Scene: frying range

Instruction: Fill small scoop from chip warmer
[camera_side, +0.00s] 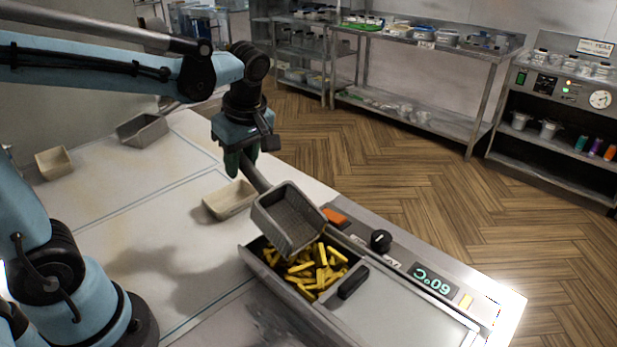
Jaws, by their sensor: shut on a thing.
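My gripper (246,158) is shut on the dark handle of a grey metal scoop (289,217) and holds it above the chip warmer. The scoop is tilted, its basket over the left end of the warmer's opening. Its ribbed inside faces the camera and I see no chips in it. The chip warmer (400,306) is a metal unit with a lid part, a black handle, a knob and a display. Yellow chips (312,271) lie in its open left section, some hidden behind the scoop. I cannot tell whether the scoop touches them.
A beige tray (230,199) stands on the counter just behind the scoop. The counter's middle left is clear. Shelves (430,45) stand beyond the floor.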

